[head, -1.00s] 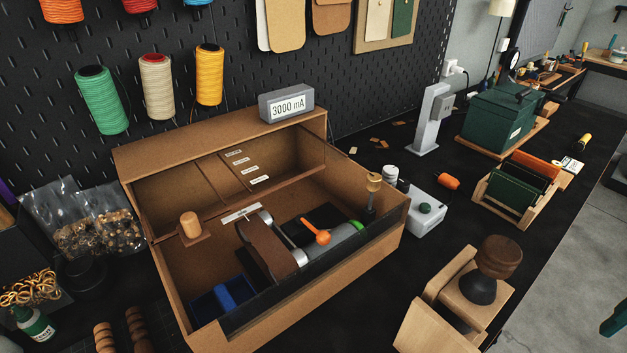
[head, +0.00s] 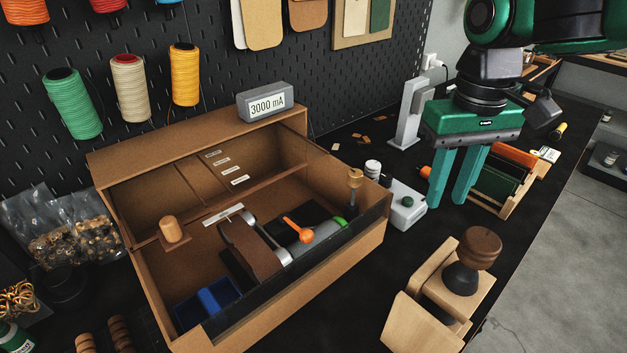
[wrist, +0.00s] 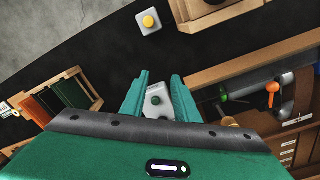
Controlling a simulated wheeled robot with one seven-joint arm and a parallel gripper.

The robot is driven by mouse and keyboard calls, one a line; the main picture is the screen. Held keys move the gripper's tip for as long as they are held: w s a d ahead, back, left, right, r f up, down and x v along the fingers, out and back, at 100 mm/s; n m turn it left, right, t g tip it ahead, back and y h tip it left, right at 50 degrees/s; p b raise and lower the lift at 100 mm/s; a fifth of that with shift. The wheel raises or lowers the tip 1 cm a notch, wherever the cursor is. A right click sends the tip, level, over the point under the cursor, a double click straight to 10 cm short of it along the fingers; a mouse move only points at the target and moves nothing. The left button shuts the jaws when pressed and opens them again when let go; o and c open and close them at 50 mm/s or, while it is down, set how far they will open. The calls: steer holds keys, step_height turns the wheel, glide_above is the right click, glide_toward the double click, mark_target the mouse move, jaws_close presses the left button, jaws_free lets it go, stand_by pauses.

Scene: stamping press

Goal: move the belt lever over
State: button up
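The belt lever, an orange handle with a round orange hub (head: 300,229), sits inside the open brown box (head: 290,283), beside a grey roller with a green end and a brown belt (head: 247,250). It leans up and left in the head view. The orange lever also shows at the right of the wrist view (wrist: 272,88). My gripper (head: 447,203) hangs fingers-down to the right of the box, well apart from the lever. Its two green fingers are spread with nothing between them; they also show in the wrist view (wrist: 160,78).
A grey control box with a green button (head: 406,205) stands between my gripper and the brown box. A wooden stand with a dark knob (head: 461,278) is at front right. A green-and-orange rack (head: 500,185) is behind my gripper. A 3000 mA display (head: 265,102) sits on the box.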

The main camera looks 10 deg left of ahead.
steer(key=s+a+r+n, duration=0.2)
steer(key=a+n, duration=0.1)
steer(key=a, duration=0.8)
step_height(320, 180, up, 2)
steer(key=n, duration=0.3)
glide_above(307, 230)
steer(key=shift+f, duration=3.8)
steer(key=c, duration=0.6)
steer(key=shift+o, duration=0.2)
